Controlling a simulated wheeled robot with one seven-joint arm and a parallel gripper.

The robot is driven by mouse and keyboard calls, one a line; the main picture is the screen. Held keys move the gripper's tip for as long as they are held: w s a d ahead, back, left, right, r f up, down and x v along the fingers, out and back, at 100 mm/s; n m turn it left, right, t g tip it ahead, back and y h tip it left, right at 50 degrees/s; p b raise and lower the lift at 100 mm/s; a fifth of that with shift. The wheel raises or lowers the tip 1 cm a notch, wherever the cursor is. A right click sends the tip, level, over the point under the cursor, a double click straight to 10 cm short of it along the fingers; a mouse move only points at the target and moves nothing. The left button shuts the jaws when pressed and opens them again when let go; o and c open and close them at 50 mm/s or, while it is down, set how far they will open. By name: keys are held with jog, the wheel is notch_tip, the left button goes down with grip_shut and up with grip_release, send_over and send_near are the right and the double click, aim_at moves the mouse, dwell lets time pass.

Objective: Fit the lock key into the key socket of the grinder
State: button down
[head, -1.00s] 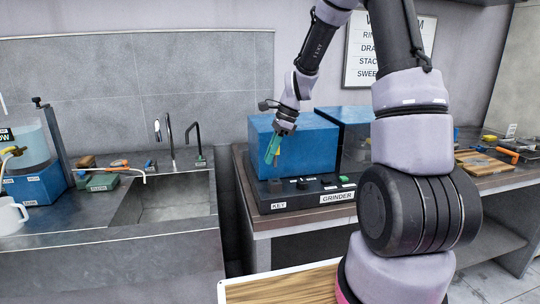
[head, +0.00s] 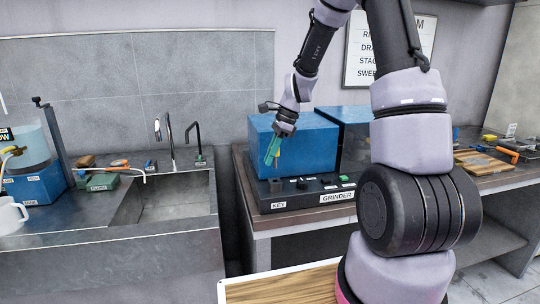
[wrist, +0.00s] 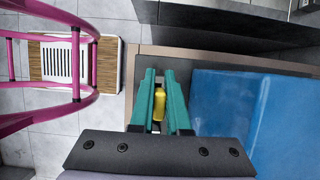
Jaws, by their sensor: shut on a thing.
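The grinder (head: 331,198) is a blue-cased machine on a dark base, with a KEY label at the front left corner. The key socket (head: 276,186) is a small dark block on that base, just behind the label. My gripper (head: 273,158) points down above the socket, in front of the blue case. Its teal fingers are shut on the yellow lock key (wrist: 159,104), which shows between the fingertips in the wrist view. The key's lower end is small and hard to make out in the head view. I cannot tell whether it touches the socket.
Other dark knobs and a green button (head: 344,178) sit to the right on the grinder base. A metal sink (head: 172,200) with two taps stands to the left. A wooden-topped surface (head: 290,288) is low in front. My arm hides part of the bench at right.

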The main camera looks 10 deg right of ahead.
aim_at(270, 181)
jog(key=shift+f, duration=3.2)
jog(key=shift+r, duration=3.25)
jog(key=shift+f, duration=2.6)
